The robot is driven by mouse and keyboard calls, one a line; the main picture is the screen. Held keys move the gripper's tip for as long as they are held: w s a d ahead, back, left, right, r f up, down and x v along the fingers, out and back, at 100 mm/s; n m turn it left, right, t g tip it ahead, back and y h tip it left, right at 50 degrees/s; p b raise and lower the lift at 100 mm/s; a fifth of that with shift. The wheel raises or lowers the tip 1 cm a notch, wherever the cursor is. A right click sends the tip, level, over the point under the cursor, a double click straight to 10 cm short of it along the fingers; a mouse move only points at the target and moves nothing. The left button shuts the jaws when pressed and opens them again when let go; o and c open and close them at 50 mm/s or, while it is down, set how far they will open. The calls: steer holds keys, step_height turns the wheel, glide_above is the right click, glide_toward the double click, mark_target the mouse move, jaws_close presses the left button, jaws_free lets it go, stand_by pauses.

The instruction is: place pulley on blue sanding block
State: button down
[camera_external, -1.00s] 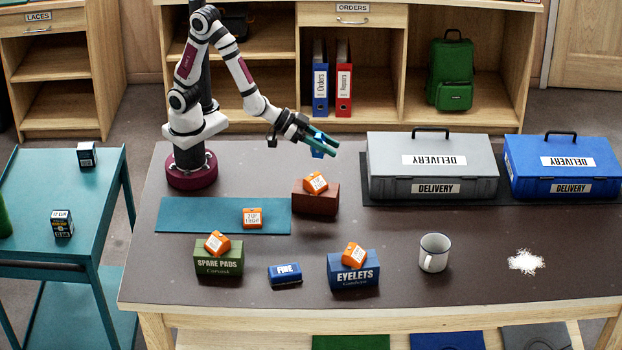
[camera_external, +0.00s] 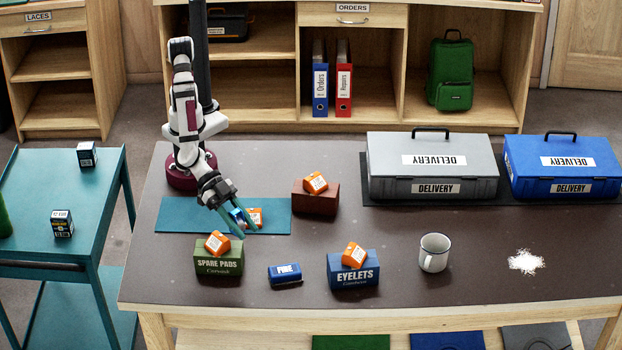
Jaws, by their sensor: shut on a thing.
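My gripper (camera_external: 248,232) points down and to the right above the front edge of the teal mat (camera_external: 180,215). It is shut on a small blue thing, which I take as the pulley (camera_external: 238,216); the fingers partly hide it. The blue sanding block (camera_external: 285,280), labelled FINE, lies flat on the table in front and to the right of my gripper. Nothing rests on its top. My gripper and the pulley are apart from it.
Other orange blocks sit tilted on the green SPARE PADS box (camera_external: 219,265), the blue EYELETS box (camera_external: 353,274) and the brown box (camera_external: 312,204). A white mug (camera_external: 433,256) stands to the right.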

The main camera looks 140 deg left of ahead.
mark_target(243, 233)
steer(key=f, duration=0.2)
steer(key=a+f, duration=0.1)
steer(key=shift+w+f, duration=0.2)
steer(key=shift+w, duration=0.15)
steer(key=w+a+f, duration=0.4)
steer(key=a, duration=0.1)
steer(key=w+a+f, duration=0.2)
steer(key=shift+w+a+f, duration=0.1)
steer(key=shift+w+a, duration=0.2)
steer(key=shift+w, duration=0.05)
step_height(243, 233, down, 4)
steer(key=shift+w+a+f, duration=0.1)
steer(key=shift+w+a, duration=0.05)
steer(key=shift+f, duration=0.15)
steer(key=c, duration=0.5)
jaws_free()
